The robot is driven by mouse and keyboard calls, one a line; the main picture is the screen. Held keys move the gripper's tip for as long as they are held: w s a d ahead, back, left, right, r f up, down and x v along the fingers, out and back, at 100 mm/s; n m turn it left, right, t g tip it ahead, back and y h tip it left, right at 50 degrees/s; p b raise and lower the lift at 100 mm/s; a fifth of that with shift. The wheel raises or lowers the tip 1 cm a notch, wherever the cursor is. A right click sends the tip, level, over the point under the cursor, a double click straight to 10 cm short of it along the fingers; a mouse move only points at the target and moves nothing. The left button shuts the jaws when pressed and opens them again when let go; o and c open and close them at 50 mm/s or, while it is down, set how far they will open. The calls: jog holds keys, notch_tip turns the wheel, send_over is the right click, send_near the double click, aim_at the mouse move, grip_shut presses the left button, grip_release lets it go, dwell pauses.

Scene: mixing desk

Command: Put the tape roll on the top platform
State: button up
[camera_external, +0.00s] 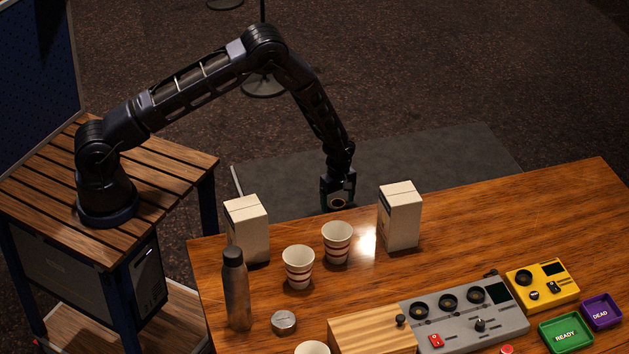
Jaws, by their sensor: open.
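My gripper (338,201) points down at the far edge of the wooden desk (470,220), behind the cups and between two white cartons. It is open; its fingertips are small and dark, and I see nothing clearly held. I cannot pick out a tape roll for certain. A small round silver object (284,321) lies on the desk near the front left, but it looks more like a tin. A raised light-wood block (375,328) stands left of the grey mixing panel; I cannot tell whether it is the top platform.
White cartons (247,229) (400,216) flank my gripper. Striped cups (298,268) (337,242) stand in front of it. A dark metal bottle (236,289) is at left. The grey panel (465,315), yellow box (541,285), green tray (566,334) and purple tray (601,312) fill the right front.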

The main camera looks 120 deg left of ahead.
notch_tip(320, 180, up, 12)
dwell(0.5)
